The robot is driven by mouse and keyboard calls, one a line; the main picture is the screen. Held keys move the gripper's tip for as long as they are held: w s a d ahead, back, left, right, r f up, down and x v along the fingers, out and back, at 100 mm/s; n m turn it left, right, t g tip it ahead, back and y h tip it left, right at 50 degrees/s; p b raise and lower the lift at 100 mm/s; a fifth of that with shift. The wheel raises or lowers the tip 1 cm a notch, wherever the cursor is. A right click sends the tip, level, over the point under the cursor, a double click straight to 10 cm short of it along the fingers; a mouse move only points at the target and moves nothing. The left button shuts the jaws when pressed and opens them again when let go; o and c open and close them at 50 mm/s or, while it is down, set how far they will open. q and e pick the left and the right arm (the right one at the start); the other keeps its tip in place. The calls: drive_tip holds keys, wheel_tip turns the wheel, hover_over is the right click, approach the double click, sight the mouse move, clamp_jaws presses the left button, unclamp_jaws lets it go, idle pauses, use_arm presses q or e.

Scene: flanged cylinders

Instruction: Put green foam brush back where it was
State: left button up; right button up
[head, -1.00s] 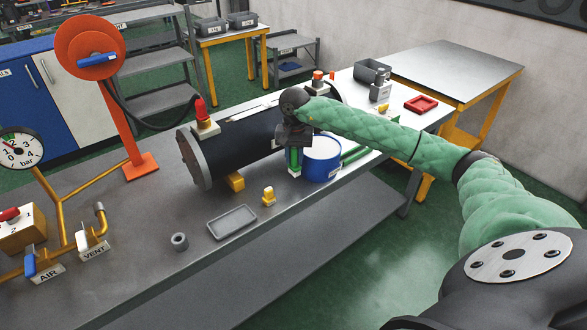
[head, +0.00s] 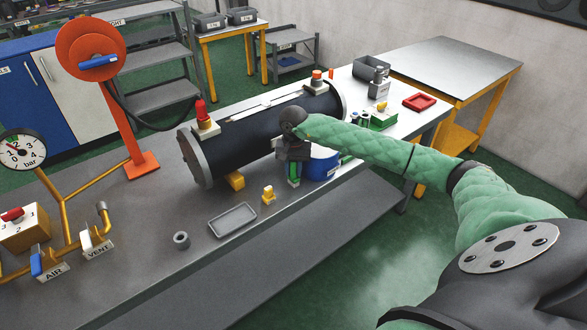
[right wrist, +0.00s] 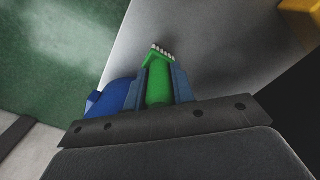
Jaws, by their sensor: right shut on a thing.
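My right gripper (head: 293,181) is shut on the green foam brush (head: 294,170), holding it beside the front of the black flanged cylinder (head: 235,140). In the right wrist view, the green brush (right wrist: 158,85) sits between the two blue-grey fingers, its pale bristle-like end pointing away from the wrist. Its far end appears over the grey bench top, but I cannot tell whether it touches. A blue tub (head: 322,165) stands just right of the gripper, partly hidden by my arm. My left gripper is not in view.
A red tray (head: 420,102) and a grey bin (head: 370,68) are at the far right end.

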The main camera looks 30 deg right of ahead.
drive_tip(key=shift+f, duration=0.1)
drive_tip(key=o, duration=1)
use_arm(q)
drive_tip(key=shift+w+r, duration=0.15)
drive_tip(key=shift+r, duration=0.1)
use_arm(e)
drive_tip(key=shift+r, duration=0.4)
drive_tip(key=shift+w+r+b, duration=0.1)
drive_tip(key=shift+r+b, duration=0.4)
drive_tip(key=shift+r, duration=0.45)
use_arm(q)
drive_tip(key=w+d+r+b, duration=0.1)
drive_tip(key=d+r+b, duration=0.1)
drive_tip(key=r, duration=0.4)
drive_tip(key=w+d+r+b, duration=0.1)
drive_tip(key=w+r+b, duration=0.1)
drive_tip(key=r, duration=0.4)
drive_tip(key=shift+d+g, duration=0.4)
use_arm(e)
wheel_tip(320, 180, up, 10)
drive_tip(key=shift+f, duration=0.2)
